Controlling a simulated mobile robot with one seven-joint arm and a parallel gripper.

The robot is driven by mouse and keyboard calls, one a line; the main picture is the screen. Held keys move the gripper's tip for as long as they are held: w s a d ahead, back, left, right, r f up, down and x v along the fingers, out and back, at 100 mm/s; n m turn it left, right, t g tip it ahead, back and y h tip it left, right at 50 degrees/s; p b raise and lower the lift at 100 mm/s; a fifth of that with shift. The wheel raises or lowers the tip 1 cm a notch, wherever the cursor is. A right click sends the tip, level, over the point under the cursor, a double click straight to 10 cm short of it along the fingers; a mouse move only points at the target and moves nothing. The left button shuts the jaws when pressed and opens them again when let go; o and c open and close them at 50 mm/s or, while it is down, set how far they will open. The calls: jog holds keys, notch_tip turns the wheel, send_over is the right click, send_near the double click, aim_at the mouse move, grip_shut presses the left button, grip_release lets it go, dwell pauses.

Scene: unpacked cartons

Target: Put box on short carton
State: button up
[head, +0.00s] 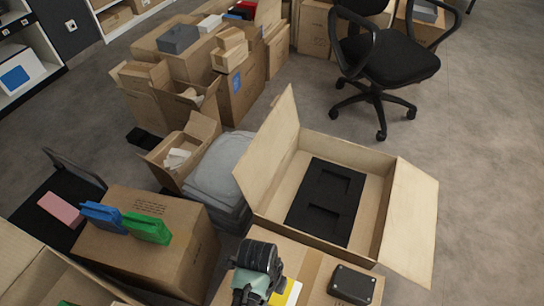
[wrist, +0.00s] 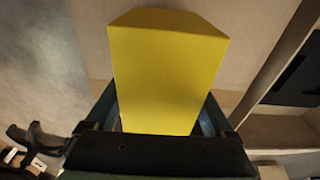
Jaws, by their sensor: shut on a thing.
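My gripper (wrist: 162,115) is shut on a yellow box (wrist: 165,72), one finger at each side of it in the wrist view. In the head view the box (head: 289,293) shows as a yellow and white patch beside my dark wrist, at the bottom centre. It is over or on a closed brown carton (head: 313,268), whose front is cut off by the picture edge. I cannot tell whether the box touches the carton top. Another closed carton (head: 155,210) stands to the left. Which of these is the short carton is not clear.
A black case (head: 352,285) lies on the carton, right of my gripper. A large open carton (head: 372,222) with a black insert stands behind. Blue (head: 103,216) and green (head: 147,228) items stand on the left carton. Floor is free at right.

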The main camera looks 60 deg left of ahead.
jog(key=shift+f, duration=0.35)
jog(key=o, duration=1.6)
jog(key=shift+f, duration=0.1)
jog(key=r+p, duration=0.1)
jog(key=r, duration=0.3)
jog(key=a+r+p, duration=0.1)
jog(key=r+p, duration=0.1)
jog(key=r, duration=0.2)
jog(key=r+p, duration=0.1)
jog(key=r, duration=0.3)
jog(key=shift+s+a+r+p, duration=0.1)
jog(key=shift+s+a+p, duration=0.05)
jog(key=shift+s+p, duration=0.25)
